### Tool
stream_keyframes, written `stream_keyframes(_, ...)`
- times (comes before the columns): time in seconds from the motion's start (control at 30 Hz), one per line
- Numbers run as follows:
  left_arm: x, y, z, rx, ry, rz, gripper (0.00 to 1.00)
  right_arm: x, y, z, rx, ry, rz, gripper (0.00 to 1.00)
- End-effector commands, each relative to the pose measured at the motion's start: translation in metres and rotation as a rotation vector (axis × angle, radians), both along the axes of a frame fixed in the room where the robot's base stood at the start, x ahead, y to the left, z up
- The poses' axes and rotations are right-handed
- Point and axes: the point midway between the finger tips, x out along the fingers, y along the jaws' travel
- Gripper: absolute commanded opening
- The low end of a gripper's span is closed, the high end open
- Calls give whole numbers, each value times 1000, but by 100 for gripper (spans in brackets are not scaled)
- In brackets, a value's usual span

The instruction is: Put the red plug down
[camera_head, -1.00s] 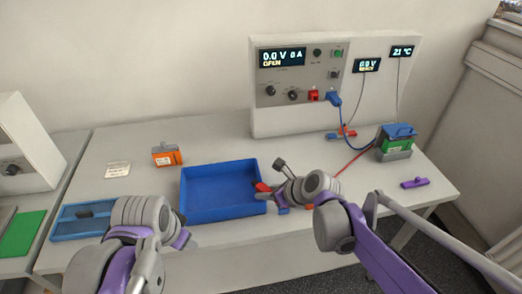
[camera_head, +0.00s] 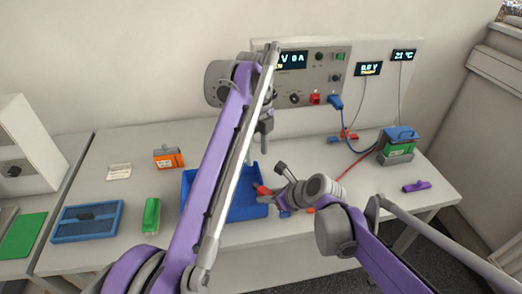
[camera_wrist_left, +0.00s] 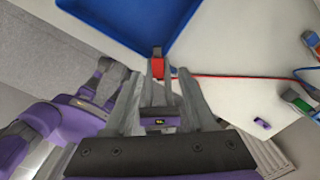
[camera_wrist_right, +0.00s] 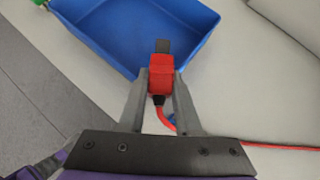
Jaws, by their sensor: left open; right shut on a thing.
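The red plug (camera_head: 262,189) is between the fingers of my right gripper (camera_head: 271,192), at the right side of the blue bin (camera_head: 188,208). In the right wrist view, the shut fingers grip the red plug (camera_wrist_right: 161,78). Its dark tip points toward the blue bin (camera_wrist_right: 95,45), and its red cable trails back and right. My left gripper (camera_head: 263,138) is open and empty, raised above the back right of the bin. In the left wrist view, the red plug (camera_wrist_left: 157,70) shows beyond the open fingers. Whether the plug touches anything below is unclear.
A green battery (camera_head: 151,216) and blue tray (camera_head: 87,222) stand left of the bin; an orange box (camera_head: 168,158) is behind. The cycler (camera_head: 330,85) stands at the back. A battery in a holder (camera_head: 397,146) and purple piece (camera_head: 416,186) are at right.

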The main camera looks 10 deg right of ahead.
Motion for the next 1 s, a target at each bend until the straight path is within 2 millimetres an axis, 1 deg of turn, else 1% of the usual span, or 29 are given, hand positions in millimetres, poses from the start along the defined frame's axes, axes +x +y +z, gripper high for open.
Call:
stream_keyframes(0.03, 1, -5, -1, 4, 7, -36, 56, 0, 0, 0, 0, 0, 0, 1)
stream_keyframes(0.1, 1, -8, -2, 7, 13, -72, 56, 0, 0, 0, 0, 0, 0, 1)
stream_keyframes(0.27, 1, -11, -8, 9, 17, -99, 56, 0, 0, 0, 0, 0, 0, 1)
stream_keyframes(0.37, 1, -10, -17, 8, 16, -98, 56, 0, 0, 0, 0, 0, 0, 1)
stream_keyframes(0.47, 1, -10, -32, 8, 16, -97, 56, 0, 0, 0, 0, 0, 0, 1)
stream_keyframes(0.8, 1, -10, -94, 7, 15, -96, 56, 0, 0, 0, 0, 0, 0, 1)
stream_keyframes(0.9, 1, -10, -107, 8, 15, -96, 56, 0, 0, 0, 0, 0, 0, 1)
stream_keyframes(1.0, 1, -10, -116, 8, 15, -96, 56, 0, 0, 0, 1, 0, -1, 1)
